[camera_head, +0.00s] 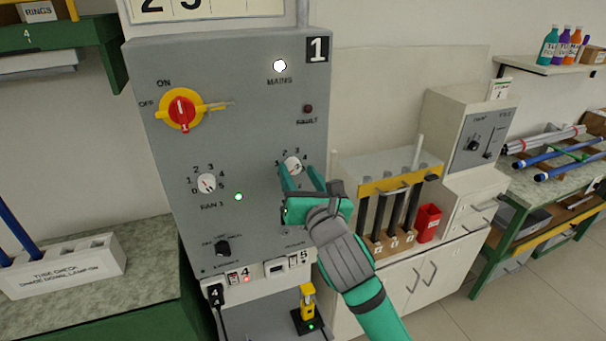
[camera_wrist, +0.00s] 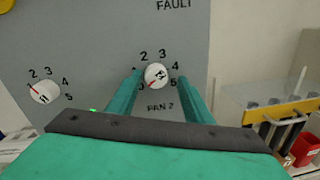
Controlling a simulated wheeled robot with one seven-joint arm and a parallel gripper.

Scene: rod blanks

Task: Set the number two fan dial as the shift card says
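The number two fan dial (camera_head: 294,165) is a round white knob on the grey panel (camera_head: 258,140), ringed by numbers. In the wrist view the dial (camera_wrist: 157,75) sits above the label FAN 2, with its red mark at the lower left, towards 0. My gripper (camera_head: 302,176) is at the panel. Its two green fingers stand apart, one on each side of the dial in the wrist view (camera_wrist: 160,77). A gap shows on the right; contact on the left cannot be told. The white board (camera_head: 200,10) above has digits cut off; I cannot identify the shift card.
The fan 1 dial (camera_head: 206,183) is left of my gripper, with a lit green lamp (camera_head: 239,197) beside it. A red-and-yellow ON/OFF switch (camera_head: 181,109) is above. A rack with dark rods (camera_head: 398,183) and a red bin (camera_head: 427,222) stand to the right.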

